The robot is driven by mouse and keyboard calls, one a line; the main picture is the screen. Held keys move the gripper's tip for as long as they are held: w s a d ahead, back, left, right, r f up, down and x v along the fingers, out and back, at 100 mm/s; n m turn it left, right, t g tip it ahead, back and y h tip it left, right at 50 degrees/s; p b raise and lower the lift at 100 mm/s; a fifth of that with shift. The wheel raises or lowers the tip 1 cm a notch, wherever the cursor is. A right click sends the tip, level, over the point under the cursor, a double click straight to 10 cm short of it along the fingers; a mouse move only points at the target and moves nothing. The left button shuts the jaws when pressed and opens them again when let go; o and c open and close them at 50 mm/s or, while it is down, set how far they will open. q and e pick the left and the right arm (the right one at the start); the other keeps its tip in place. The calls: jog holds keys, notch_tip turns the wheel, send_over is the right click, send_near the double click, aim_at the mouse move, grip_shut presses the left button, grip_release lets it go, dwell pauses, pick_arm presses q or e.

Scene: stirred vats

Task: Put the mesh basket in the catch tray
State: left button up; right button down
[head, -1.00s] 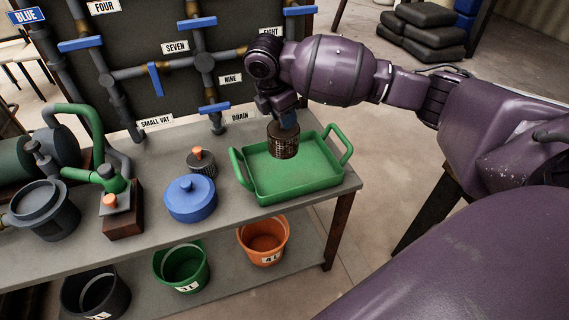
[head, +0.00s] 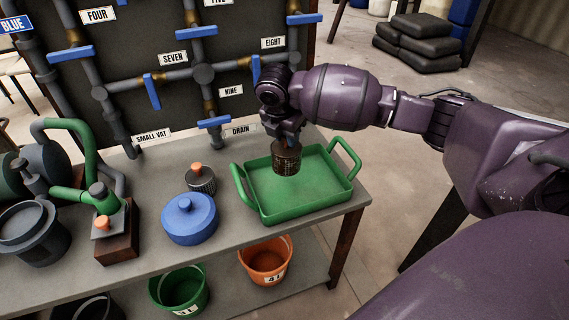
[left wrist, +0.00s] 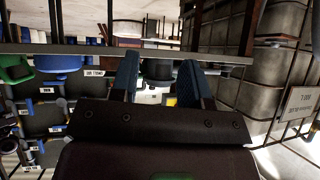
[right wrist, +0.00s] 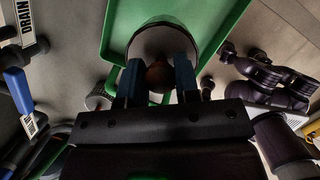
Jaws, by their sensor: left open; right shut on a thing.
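The mesh basket (head: 286,158) is a small dark brown perforated cylinder. My right gripper (head: 287,140) is shut on it from above and holds it upright over the left part of the catch tray. In the right wrist view the basket (right wrist: 163,38) shows as a round rim between the fingers (right wrist: 157,80). The catch tray (head: 310,208) is a green rectangular tray with a raised handle at each end, on the grey bench. Whether the basket's bottom touches the tray floor I cannot tell. My left gripper (left wrist: 160,80) is open and empty, seen only in its wrist view, away from the tray.
A blue lidded pot (head: 190,219) and a dark knobbed cylinder (head: 200,178) stand left of the tray. A pipe panel with blue levers (head: 214,122) rises behind. Green (head: 180,292) and orange (head: 266,262) buckets sit below.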

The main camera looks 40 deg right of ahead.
aim_at(287, 162)
notch_tip(287, 162, down, 3)
jog(key=shift+f, duration=0.1)
notch_tip(287, 162, down, 6)
jog(key=shift+f+b, duration=0.1)
jog(key=shift+b, duration=0.9)
jog(key=c, duration=0.9)
grip_release()
jog(key=shift+o, duration=0.3)
